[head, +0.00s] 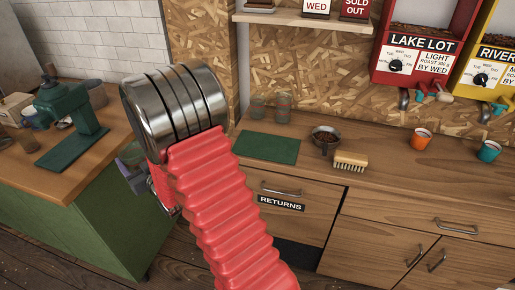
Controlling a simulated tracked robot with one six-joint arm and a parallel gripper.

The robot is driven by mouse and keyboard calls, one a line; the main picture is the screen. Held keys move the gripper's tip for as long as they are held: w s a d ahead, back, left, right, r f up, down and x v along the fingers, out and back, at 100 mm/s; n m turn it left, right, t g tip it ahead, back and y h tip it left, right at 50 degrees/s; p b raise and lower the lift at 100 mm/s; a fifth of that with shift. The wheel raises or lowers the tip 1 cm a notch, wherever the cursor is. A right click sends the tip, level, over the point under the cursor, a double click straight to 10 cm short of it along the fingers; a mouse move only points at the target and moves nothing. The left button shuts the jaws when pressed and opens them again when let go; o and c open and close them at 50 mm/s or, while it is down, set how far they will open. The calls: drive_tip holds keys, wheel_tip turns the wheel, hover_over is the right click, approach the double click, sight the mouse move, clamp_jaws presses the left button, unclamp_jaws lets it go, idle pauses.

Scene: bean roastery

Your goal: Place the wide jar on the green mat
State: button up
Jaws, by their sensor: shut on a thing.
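The green mat (267,148) lies flat on the wooden counter, left of the middle, and its top is bare. My gripper (134,172) is mostly hidden behind my red sleeved arm and metal wrist; only a grey-purple part shows at their left. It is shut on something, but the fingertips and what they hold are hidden. It appears left of the mat in the picture. I cannot tell whether either is the wide jar.
A dark bowl of beans (325,138) and a brush (351,161) stand right of the mat. Farther right are an orange cup (421,139) and a teal cup (489,151). A green machine (70,115) stands on the left counter. A shelf (305,20) hangs above.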

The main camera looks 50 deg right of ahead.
drive_tip(key=s+d+r+m+h, duration=0.1)
drive_tip(key=s+d+r+h, duration=0.15)
drive_tip(key=d, duration=0.85)
drive_tip(key=s+d+r+m+h, duration=0.1)
drive_tip(key=s+d+r+m, duration=0.2)
drive_tip(key=d, duration=0.7)
drive_tip(key=s+d+r+g+h, duration=0.1)
drive_tip(key=s+d+r+h, duration=0.1)
drive_tip(key=s+d, duration=0.6)
drive_tip(key=s+d+r+m+g+h, duration=0.1)
drive_tip(key=s+d+r+h, duration=0.1)
drive_tip(key=s+d, duration=0.7)
drive_tip(key=shift+d+r+m+g, duration=0.3)
drive_tip(key=shift+d+r+g, duration=0.1)
drive_tip(key=shift+d, duration=0.75)
drive_tip(key=shift+f, duration=2.9)
drive_tip(key=shift+f, duration=2.1)
